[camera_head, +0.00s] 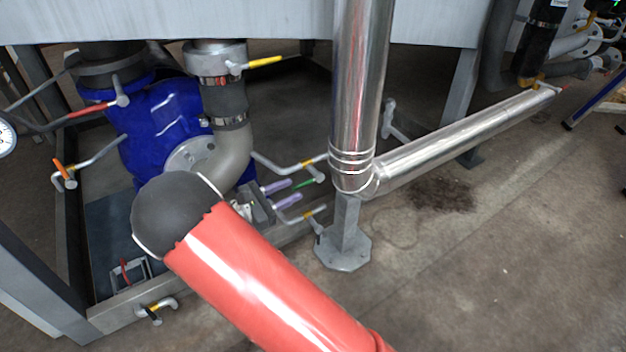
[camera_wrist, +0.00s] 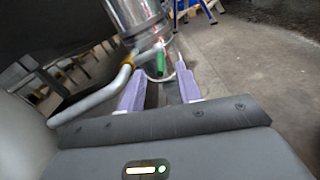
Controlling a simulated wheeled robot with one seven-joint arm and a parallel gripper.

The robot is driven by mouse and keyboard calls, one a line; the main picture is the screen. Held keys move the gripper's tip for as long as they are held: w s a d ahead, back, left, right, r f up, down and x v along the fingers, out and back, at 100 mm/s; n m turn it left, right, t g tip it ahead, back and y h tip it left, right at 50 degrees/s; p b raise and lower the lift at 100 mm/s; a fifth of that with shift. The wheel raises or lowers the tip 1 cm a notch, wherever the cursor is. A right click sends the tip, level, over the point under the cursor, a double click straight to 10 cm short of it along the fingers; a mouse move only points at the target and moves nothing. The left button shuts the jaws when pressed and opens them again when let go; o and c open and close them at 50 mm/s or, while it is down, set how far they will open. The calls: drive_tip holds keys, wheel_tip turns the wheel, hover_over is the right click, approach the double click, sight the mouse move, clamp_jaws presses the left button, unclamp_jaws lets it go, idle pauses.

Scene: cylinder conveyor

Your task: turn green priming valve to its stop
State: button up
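The green priming valve handle (camera_head: 304,183) is a small green lever by a thin grey pipe, left of the shiny vertical pipe. It also shows in the wrist view (camera_wrist: 159,56), upright, just beyond the fingertips and roughly centred between them. My gripper (camera_head: 296,188) has two purple fingers, which also show in the wrist view (camera_wrist: 159,74). They are spread apart with nothing held between them. The handle appears close to the fingertips; I cannot tell whether it touches either one. The valve's body is hard to make out.
A shiny vertical pipe (camera_head: 361,90) stands close to the right of the valve, joining a long sloping pipe (camera_head: 465,137). A thin grey pipe (camera_wrist: 92,103) runs beside the left finger. A blue pump (camera_head: 160,120) stands to the left. Open floor (camera_head: 500,240) lies at right.

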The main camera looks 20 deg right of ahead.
sight(309, 180)
drive_tip(key=x, duration=0.6)
drive_tip(key=shift+w+d, duration=0.1)
drive_tip(key=shift+d, duration=0.3)
clamp_jaws()
